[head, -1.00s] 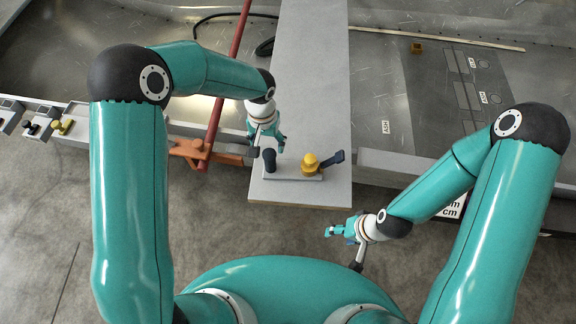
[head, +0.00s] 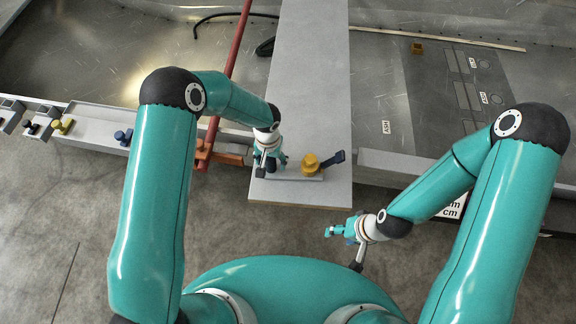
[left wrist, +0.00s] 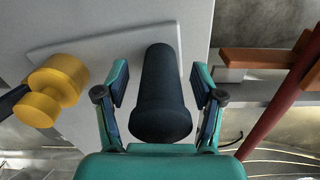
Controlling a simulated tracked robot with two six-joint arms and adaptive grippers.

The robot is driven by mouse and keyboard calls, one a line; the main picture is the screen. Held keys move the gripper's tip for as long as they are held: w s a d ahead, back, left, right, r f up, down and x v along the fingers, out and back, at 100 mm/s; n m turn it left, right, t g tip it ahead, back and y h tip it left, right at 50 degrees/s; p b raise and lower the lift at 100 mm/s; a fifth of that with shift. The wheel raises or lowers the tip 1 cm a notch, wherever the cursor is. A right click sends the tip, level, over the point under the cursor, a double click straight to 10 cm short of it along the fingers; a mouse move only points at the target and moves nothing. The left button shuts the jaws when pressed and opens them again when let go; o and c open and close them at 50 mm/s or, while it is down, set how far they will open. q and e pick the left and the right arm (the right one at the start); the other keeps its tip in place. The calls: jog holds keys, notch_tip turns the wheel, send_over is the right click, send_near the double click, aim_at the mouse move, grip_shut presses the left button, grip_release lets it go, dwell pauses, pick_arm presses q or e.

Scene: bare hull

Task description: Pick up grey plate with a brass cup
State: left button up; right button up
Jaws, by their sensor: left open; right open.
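The grey plate (head: 305,178) lies on the light grey board near its front end; it also shows in the left wrist view (left wrist: 100,45). A yellow, brass-coloured cup-like piece (head: 309,164) stands on its right part and shows at the left of the left wrist view (left wrist: 55,90). A dark upright post (left wrist: 161,95) stands on the plate between the fingers of my left gripper (left wrist: 160,92). Those fingers are open on both sides of the post, with gaps visible. In the head view my left gripper (head: 270,163) hides most of the post. My right gripper (head: 336,231) is open and empty, in front of the board.
The light grey board (head: 312,80) runs away from me. A dark-blue handle (head: 335,158) sticks out beside the yellow piece. A red bar (head: 228,75) and an orange clamp (head: 203,152) are left of the board. Several coloured knobs line the ledge at far left.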

pick_arm(q)
jog(key=shift+f, duration=0.25)
grip_shut()
jog(key=shift+r, duration=0.1)
